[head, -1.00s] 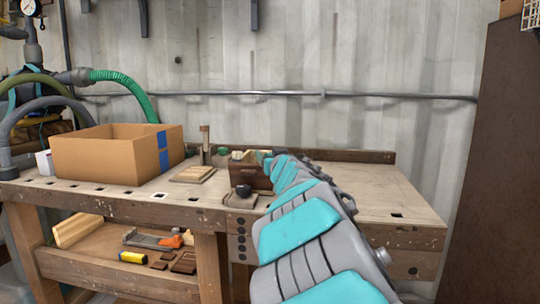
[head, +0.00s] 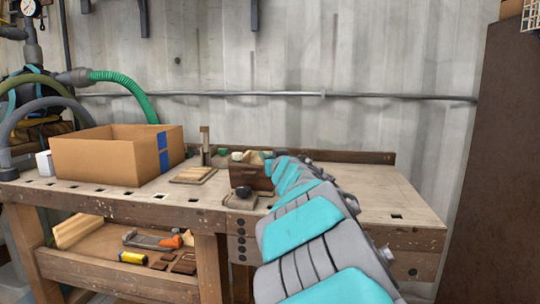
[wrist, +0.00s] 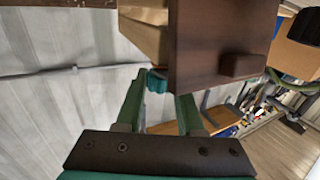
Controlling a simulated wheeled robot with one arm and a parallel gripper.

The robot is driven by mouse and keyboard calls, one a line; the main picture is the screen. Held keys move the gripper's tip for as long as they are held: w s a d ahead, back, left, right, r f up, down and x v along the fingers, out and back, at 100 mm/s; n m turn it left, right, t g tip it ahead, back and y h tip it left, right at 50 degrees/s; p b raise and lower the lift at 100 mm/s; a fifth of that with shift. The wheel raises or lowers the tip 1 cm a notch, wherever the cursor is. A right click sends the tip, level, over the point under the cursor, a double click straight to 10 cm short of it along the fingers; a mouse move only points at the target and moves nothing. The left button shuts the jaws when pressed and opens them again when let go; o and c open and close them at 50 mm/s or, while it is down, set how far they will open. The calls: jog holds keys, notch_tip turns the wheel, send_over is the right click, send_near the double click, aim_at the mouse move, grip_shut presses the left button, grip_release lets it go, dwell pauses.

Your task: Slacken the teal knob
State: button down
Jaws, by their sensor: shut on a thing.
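The teal knob (wrist: 157,81) shows in the wrist view between my fingertips, partly covered by them. My gripper (wrist: 160,92) has two green fingers, and they are shut on the knob. A dark brown wooden vise-like block (wrist: 222,45) fills the upper middle of the wrist view, right beside the knob, with a small raised block on its face. In the head view the brown block (head: 247,176) stands on the workbench, and my arm reaches over its right side. The knob cannot be made out there.
The workbench (head: 385,195) is clear at the right. An open cardboard box (head: 95,160) stands at its left. Flat wooden pieces (head: 193,174), an upright post (head: 205,145) and a small dark round thing (head: 243,191) lie nearer the middle. A tall brown cabinet (head: 490,160) is at the right.

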jog(key=shift+r+y+p, duration=0.25)
jog(key=shift+y+p, duration=0.05)
jog(key=shift+p, duration=0.1)
jog(key=shift+r+n+g+y+p, duration=0.15)
jog(key=shift+n+g+y+p, duration=0.25)
jog(key=shift+n+y+p, duration=0.55)
jog(key=n+g+y+p, duration=0.1)
jog(key=n+y+p, duration=0.1)
jog(key=y, duration=0.1)
jog(key=shift+d+g+p, duration=0.15)
jog(key=shift+g+p, duration=0.15)
jog(key=shift+p, duration=0.1)
jog(key=n+g+y, duration=0.1)
jog(key=y, duration=0.1)
jog(key=n+g+y, duration=0.2)
jog(key=shift+f+g, duration=0.3)
jog(key=shift+f, duration=0.1)
jog(key=n+g+y, duration=0.2)
jog(key=n+g, duration=0.1)
jog(key=g, duration=0.1)
jog(key=shift+n+g+y, duration=0.65)
jog(key=shift+n+g, duration=0.4)
jog(key=shift+g, duration=0.15)
jog(key=shift+n+g+y, duration=0.3)
jog(key=shift+n+g, duration=0.6)
jog(key=shift+g, duration=0.7)
